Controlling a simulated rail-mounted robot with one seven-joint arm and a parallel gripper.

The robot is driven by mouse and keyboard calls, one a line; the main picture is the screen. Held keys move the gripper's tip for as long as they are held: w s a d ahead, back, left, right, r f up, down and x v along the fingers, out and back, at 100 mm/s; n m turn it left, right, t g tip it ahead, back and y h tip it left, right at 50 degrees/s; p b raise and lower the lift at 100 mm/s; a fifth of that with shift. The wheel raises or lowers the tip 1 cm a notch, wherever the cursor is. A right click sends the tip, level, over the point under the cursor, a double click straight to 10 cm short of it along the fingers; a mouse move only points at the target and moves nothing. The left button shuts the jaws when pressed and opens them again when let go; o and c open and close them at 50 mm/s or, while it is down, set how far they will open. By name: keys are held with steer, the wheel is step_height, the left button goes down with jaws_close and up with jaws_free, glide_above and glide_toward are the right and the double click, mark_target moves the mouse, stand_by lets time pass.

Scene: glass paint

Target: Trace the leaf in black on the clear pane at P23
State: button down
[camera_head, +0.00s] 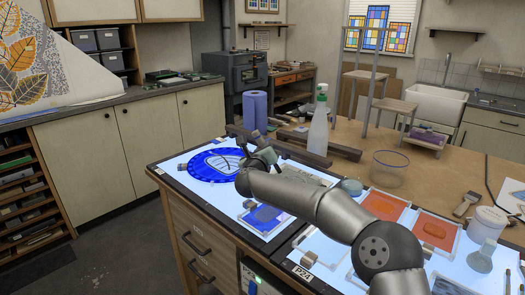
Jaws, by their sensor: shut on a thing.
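A blue round panel (200,176) lies on the lit table top at the left, with a pale clear area (213,154) in it. Dark curved lines like a leaf (222,164) show in this area; I cannot tell drawn paint from pattern. My gripper (246,151) is over the right edge of the round panel, small and partly hidden by my wrist. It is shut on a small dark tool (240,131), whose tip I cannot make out. Whether the tip touches the pane is unclear. A P24 label (303,272) is readable at the front edge; P23 is not.
Orange panes (433,232) and a blue-purple pane (264,215) lie on lit panels, partly behind my arm.

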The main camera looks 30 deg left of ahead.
steer(key=shift+f+b, duration=0.25)
steer(key=shift+b, duration=0.1)
steer(key=shift+d, duration=0.1)
stand_by(0.5)
steer(key=shift+w+d+b, duration=0.7)
steer(key=shift+d+b, duration=0.25)
steer(key=shift+d, duration=0.05)
steer(key=shift+w+d, duration=0.25)
steer(key=shift+w, duration=0.3)
steer(key=shift+w+d+b, duration=0.4)
steer(key=shift+b, duration=0.05)
steer(key=shift+w+d+b, duration=0.25)
steer(key=shift+d+b, duration=0.3)
steer(key=shift+d, duration=0.1)
steer(key=shift+d, duration=0.15)
